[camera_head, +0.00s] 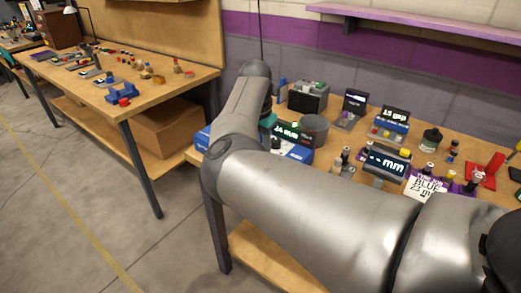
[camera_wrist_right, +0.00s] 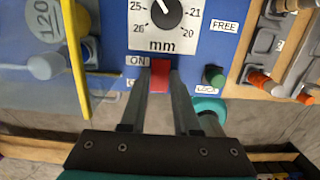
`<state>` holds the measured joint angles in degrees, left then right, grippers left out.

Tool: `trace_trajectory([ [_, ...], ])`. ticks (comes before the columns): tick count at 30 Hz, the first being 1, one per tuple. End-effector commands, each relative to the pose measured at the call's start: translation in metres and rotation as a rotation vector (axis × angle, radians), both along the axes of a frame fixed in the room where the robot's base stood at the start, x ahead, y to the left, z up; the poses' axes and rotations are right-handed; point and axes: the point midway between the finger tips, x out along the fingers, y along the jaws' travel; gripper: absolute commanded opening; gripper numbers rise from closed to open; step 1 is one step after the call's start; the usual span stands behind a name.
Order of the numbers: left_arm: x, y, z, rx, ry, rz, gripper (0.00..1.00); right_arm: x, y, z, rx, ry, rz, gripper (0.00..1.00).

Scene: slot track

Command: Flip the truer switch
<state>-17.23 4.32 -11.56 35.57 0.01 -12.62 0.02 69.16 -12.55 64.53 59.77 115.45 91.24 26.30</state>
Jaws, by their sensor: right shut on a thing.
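The truer's blue panel (camera_wrist_right: 215,45) fills the top of the right wrist view. A red switch (camera_wrist_right: 159,80) sits on its lower edge, beside an ON label (camera_wrist_right: 137,60); a label below that is mostly hidden. My right gripper (camera_wrist_right: 160,68) is shut on the red switch, one finger on each side. A black dial (camera_wrist_right: 166,12) marked in mm sits above it. A green knob (camera_wrist_right: 213,75) lies to the right, between FREE and LOCK labels. In the head view my right arm covers much of the truer, and its gripper is hidden. My left gripper is out of view.
In the wrist view a yellow bar (camera_wrist_right: 75,50) runs close left of the gripper. Another bench (camera_head: 150,90) stands left.

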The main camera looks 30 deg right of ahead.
Motion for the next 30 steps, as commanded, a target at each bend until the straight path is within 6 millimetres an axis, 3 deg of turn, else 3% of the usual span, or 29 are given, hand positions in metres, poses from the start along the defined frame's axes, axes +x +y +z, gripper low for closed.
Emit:
trace_trajectory([
  [8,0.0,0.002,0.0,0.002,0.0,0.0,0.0,0.0,0.0,-0.001,0.004,0.002,0.0,0.0],
  [9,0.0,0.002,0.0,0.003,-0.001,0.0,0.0,0.0,0.0,-0.001,0.004,0.002,0.0,0.32],
  [17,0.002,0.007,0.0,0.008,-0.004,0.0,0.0,0.0,0.0,0.0,0.003,0.001,0.0,0.6],
  [25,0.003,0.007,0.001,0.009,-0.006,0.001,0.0,0.0,0.0,0.002,0.002,0.0,0.0,0.6],
  [30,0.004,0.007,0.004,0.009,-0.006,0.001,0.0,0.0,0.002,0.022,0.003,-0.004,0.0,0.6],
])
